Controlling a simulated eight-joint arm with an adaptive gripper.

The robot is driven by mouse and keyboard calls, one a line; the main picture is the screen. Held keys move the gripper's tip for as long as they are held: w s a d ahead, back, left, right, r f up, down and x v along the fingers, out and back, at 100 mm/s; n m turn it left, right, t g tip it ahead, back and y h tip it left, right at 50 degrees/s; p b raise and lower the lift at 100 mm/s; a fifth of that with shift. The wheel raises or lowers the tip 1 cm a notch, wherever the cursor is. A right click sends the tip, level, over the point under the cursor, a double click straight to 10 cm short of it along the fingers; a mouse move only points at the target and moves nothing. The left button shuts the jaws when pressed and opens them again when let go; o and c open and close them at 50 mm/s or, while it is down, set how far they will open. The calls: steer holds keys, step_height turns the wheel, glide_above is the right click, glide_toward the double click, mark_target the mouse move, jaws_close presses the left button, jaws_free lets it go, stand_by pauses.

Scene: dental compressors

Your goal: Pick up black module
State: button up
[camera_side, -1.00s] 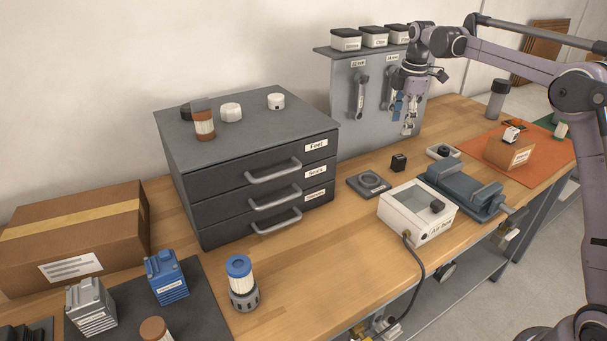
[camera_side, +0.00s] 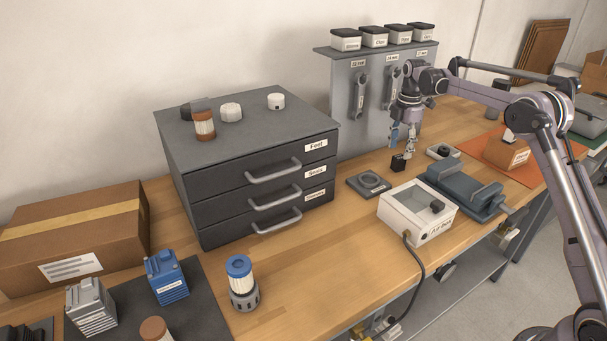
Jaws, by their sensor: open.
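The black module (camera_side: 398,163) is a small black block on the wooden bench, between the square grey plate and the small white tray. My gripper (camera_side: 402,148) points down just above the black module, with its fingertips close to the block's top. The gripper is open. Its fingers partly hide the space around the block's upper side, and I cannot tell whether they touch it.
A square grey plate (camera_side: 369,185) lies left of the module. A white box (camera_side: 416,213) and a grey vise (camera_side: 459,188) stand in front. A white tray (camera_side: 443,152) is close on the right. The tool panel (camera_side: 345,105) and drawer cabinet (camera_side: 215,158) stand behind and left.

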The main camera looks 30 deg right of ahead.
mark_target(400, 157)
steer(key=f, duration=0.5)
steer(key=shift+d, duration=0.3)
jaws_close()
